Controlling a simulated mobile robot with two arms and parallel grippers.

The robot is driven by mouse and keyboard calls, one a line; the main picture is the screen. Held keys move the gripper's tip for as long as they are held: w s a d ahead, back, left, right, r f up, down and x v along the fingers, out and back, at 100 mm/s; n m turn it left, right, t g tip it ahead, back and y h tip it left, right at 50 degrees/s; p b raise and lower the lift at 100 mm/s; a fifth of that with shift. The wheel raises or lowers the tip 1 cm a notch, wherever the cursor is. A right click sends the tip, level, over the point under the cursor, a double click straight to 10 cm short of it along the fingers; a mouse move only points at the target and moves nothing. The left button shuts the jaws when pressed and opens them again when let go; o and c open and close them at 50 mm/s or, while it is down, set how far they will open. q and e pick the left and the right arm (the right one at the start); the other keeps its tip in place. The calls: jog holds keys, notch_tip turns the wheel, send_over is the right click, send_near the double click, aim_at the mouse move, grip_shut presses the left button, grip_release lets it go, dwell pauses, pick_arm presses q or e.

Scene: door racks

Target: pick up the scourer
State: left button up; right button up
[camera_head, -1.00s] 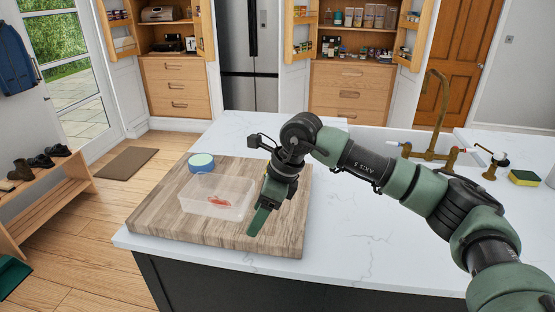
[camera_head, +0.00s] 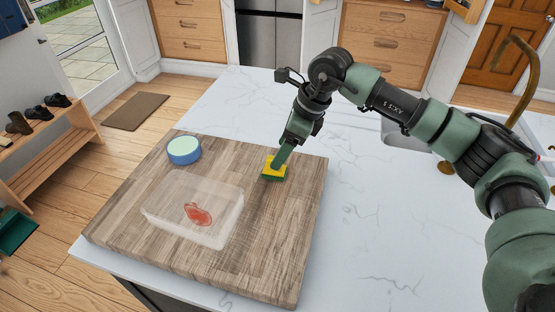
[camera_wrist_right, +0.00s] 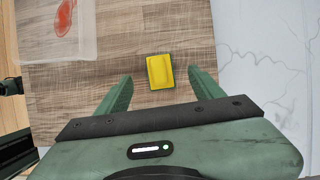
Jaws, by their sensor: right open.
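The scourer, a yellow block with a green layer, lies on the wooden board near its right side in the head view (camera_head: 273,171). In the right wrist view its yellow face (camera_wrist_right: 160,72) shows between the fingertips, a little past them. My right gripper (camera_head: 284,157) reaches down over it from the right, and a finger hides part of the scourer. In the right wrist view the gripper (camera_wrist_right: 160,76) is open, with a finger on each side and gaps to the scourer. Contact cannot be told. My left gripper is not in view.
The wooden board (camera_head: 270,240) rests on a white marble worktop (camera_head: 390,250). A clear box (camera_head: 225,213) with a red item inside stands left of the scourer. The worktop right of the board is clear.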

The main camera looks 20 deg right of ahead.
aim_at(280, 175)
jog(key=shift+a+f, duration=0.25)
jog(key=shift+f, duration=0.2)
jog(key=shift+a+f+p, duration=0.15)
jog(key=shift+f+p, duration=0.15)
jog(key=shift+p, duration=0.15)
jog(key=p+x, duration=0.1)
jog(key=x, duration=0.2)
jog(key=shift+w+f+p, duration=0.1)
jog(key=shift+f+p, duration=0.3)
jog(key=shift+w+f, duration=0.1)
jog(key=shift+f, duration=0.35)
jog(key=c, duration=1.4)
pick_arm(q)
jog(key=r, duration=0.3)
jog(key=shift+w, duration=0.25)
pick_arm(e)
jog(key=shift+c, duration=0.3)
